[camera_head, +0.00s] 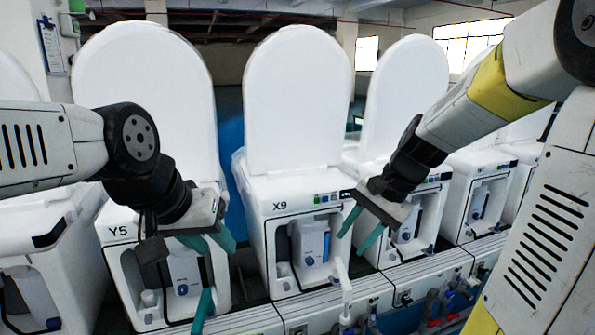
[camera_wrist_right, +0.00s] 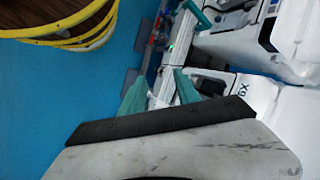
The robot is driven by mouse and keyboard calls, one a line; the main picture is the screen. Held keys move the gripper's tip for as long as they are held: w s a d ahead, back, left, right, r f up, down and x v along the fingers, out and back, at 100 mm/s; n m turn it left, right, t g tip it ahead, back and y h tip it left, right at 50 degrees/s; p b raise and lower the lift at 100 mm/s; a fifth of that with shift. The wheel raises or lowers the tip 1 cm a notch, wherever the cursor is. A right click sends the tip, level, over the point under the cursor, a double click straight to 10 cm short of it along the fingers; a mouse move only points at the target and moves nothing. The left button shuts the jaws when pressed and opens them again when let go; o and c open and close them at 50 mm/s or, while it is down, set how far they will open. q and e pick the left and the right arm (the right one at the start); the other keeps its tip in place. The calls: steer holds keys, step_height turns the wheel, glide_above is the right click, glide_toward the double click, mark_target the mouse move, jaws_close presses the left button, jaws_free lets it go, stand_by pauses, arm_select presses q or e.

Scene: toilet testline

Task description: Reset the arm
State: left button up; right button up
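My left gripper (camera_head: 214,250) hangs in front of the toilet marked Y5 (camera_head: 120,232) in the head view. Its teal fingers overlap the toilet's front, and their gap is unclear. My right gripper (camera_head: 352,244) is in front of and right of the toilet marked X9 (camera_head: 290,208). Its two teal fingers are apart with nothing held between them. The right wrist view also shows the open right gripper (camera_wrist_right: 158,78), with a pale rail behind the fingers. My right arm reaches in from the upper right.
Several white toilets with raised lids (camera_head: 298,95) stand in a row. A white line frame (camera_head: 330,308) with pipes and valves runs below them. In the right wrist view, blue floor (camera_wrist_right: 40,110) is open at left, with a yellow-edged round object (camera_wrist_right: 70,38) above.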

steer(key=s+d+r+n+t+h, duration=0.1)
steer(key=s+r+n+t, duration=0.1)
steer(key=s, duration=0.3)
steer(key=s+d+r+n+t+h, duration=0.1)
steer(key=s+r+n+t, duration=0.1)
steer(key=s+r+n, duration=0.2)
steer(key=shift+s+r+n+h, duration=0.2)
steer(key=shift+s+n+h, duration=0.1)
steer(key=shift+s+n, duration=0.7)
steer(key=shift+s, duration=0.15)
stand_by(0.4)
